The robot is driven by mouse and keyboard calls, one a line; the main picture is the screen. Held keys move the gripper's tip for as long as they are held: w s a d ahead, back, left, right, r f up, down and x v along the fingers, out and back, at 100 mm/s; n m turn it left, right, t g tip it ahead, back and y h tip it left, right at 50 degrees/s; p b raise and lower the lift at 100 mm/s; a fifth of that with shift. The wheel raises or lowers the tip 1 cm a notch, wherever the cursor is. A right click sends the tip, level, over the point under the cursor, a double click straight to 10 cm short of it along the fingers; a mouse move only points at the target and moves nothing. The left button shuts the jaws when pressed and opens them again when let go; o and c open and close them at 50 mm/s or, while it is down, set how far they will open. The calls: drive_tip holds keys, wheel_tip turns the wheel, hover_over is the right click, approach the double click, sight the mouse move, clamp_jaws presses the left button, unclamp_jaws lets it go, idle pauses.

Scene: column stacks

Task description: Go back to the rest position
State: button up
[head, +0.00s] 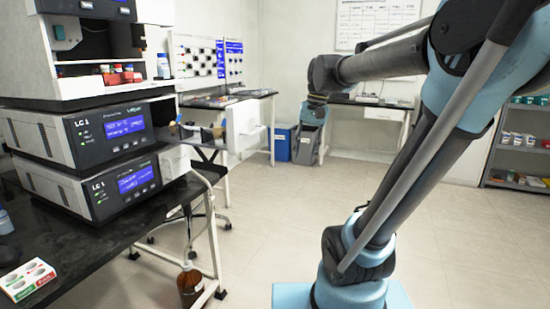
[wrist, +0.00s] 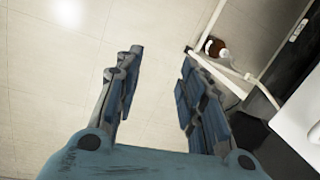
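My gripper (wrist: 160,64) is open in the wrist view, its two blue-grey fingers well apart with only pale floor between them. In the head view my arm reaches left at mid-height and my gripper (head: 312,118) hangs down from its end, small and partly merged with the background. It is clear of the bench and touches nothing that I can see. The upper LC 1 unit (head: 88,134) and lower LC 1 unit (head: 103,188) are stacked on the black bench (head: 75,252) at left, with lit blue screens.
A brown bottle (head: 190,287) stands on the floor by the bench legs; it also shows in the wrist view (wrist: 214,47). A blue bin (head: 282,143) and shelves (head: 521,150) stand further back. The middle floor is free.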

drive_tip(key=s+d+f+n+t+h, duration=0.1)
drive_tip(key=s+d+f, duration=0.3)
drive_tip(key=f, duration=0.6)
drive_tip(key=s+d+f+n+t+h, duration=0.1)
drive_tip(key=s+d+f, duration=0.4)
drive_tip(key=s+f, duration=0.3)
wheel_tip(320, 180, down, 2)
drive_tip(key=shift+s+d+n+t, duration=0.3)
drive_tip(key=shift+s+t, duration=0.1)
drive_tip(key=shift+w+f, duration=0.2)
drive_tip(key=shift+w, duration=0.2)
drive_tip(key=shift+a, duration=0.1)
